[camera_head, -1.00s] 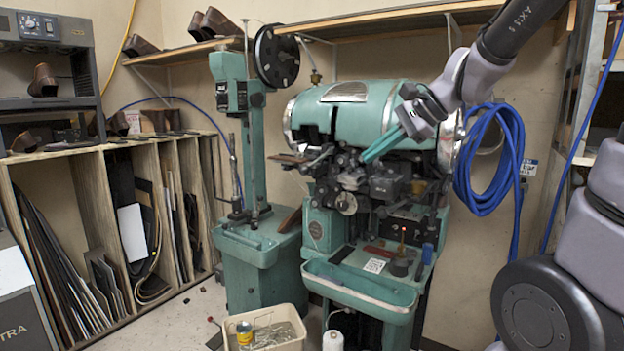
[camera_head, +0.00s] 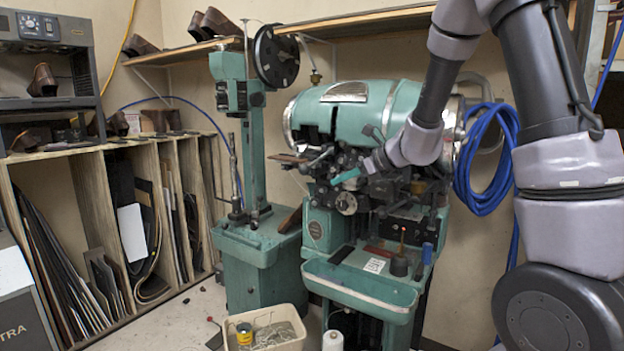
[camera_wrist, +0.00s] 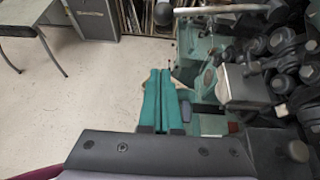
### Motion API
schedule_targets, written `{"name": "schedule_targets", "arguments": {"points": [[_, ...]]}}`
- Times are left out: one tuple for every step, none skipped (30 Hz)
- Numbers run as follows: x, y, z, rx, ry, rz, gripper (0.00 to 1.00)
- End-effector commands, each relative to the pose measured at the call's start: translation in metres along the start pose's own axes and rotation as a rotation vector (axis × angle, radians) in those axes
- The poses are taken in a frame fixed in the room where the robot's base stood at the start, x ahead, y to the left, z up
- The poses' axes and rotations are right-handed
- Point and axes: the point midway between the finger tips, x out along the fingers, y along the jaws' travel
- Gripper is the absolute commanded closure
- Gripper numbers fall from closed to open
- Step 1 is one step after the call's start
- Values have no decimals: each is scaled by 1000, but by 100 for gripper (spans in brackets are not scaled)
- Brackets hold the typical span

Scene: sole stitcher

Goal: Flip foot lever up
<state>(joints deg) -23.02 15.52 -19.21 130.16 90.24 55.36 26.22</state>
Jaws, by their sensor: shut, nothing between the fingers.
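The sole stitcher (camera_head: 350,105) is a teal machine with a rounded upper housing and a dark cluster of mechanisms (camera_head: 345,200) on its front. I cannot tell which part of that cluster is the foot lever. My gripper (camera_head: 336,181) has teal fingers and appears in front of the cluster, pointing left and slightly down. In the wrist view my gripper (camera_wrist: 160,73) has both fingers side by side, shut and empty, with floor beyond the tips. Machine parts stand right of the fingers there, including a grey block (camera_wrist: 247,84) and a pale bar (camera_wrist: 222,9). My arm hides the housing's right part.
A teal column (camera_head: 255,150) with a black wheel stands left of the stitcher. A teal tray (camera_head: 360,285) juts out below the cluster. A tub (camera_head: 275,327) sits on the floor. Blue hose (camera_head: 485,165) hangs at right. Open floor (camera_wrist: 90,85) shows left of the fingers.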

Motion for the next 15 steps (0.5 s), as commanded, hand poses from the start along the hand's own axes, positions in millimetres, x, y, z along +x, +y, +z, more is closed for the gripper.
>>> {"name": "schedule_targets", "arguments": {"points": [[0, 0, 0, 0, 0, 0, 100], [0, 0, 0, 0, 0, 0, 100], [1, 0, 0, -1, 0, 1, 100], [3, 0, 0, -1, 1, 1, 100], [5, 0, 0, 0, 1, 1, 100], [9, 1, 0, 0, 1, 2, 100], [12, 1, 0, -1, 2, 3, 100], [16, 1, 0, -1, 2, 4, 100], [23, 1, -1, 0, 2, 4, 100], [29, 2, -1, -1, 3, 4, 100], [35, 1, -1, -2, 2, 4, 100], [44, 2, -1, -2, 3, 5, 100], [50, 2, -1, -2, 3, 5, 100], [57, 2, -1, -1, 3, 5, 100], [66, 2, -1, -2, 3, 5, 100]]}}
